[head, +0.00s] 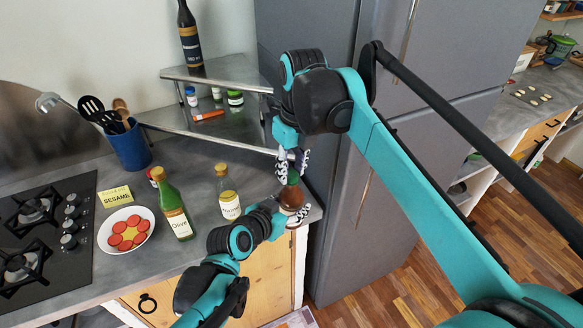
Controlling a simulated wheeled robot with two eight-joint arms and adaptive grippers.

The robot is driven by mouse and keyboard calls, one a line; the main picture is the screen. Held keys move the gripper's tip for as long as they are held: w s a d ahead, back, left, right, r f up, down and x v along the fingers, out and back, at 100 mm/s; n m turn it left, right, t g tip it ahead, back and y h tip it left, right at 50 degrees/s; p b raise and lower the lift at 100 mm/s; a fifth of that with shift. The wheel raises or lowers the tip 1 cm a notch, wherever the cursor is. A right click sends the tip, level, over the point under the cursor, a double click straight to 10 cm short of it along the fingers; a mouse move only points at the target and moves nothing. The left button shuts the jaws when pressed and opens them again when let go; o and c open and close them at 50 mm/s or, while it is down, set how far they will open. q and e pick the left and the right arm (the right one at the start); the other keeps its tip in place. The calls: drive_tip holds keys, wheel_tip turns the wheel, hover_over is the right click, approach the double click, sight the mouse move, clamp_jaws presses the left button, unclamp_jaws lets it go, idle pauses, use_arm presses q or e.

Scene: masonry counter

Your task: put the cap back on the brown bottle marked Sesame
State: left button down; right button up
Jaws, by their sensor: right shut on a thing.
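The brown bottle (292,197) is at the right front corner of the counter, its label not readable from here. My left gripper (291,213) reaches in from the lower left, with its fingers closed around the lower part of the bottle. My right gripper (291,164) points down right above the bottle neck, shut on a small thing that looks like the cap. The fingers mostly hide it, and I cannot tell whether it touches the bottle mouth.
An Olive bottle (174,206) and another oil bottle (228,193) stand left of my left gripper. A plate of red slices (126,230), a yellow SESAME note (115,196), a utensil pot (127,147) and a stove (45,228) lie further left. A corner shelf (222,72) stands behind; a grey fridge (330,220) stands right.

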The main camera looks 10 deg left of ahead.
drive_tip(key=o, duration=0.7)
drive_tip(key=shift+r, duration=2.25)
drive_tip(key=shift+c, duration=0.4)
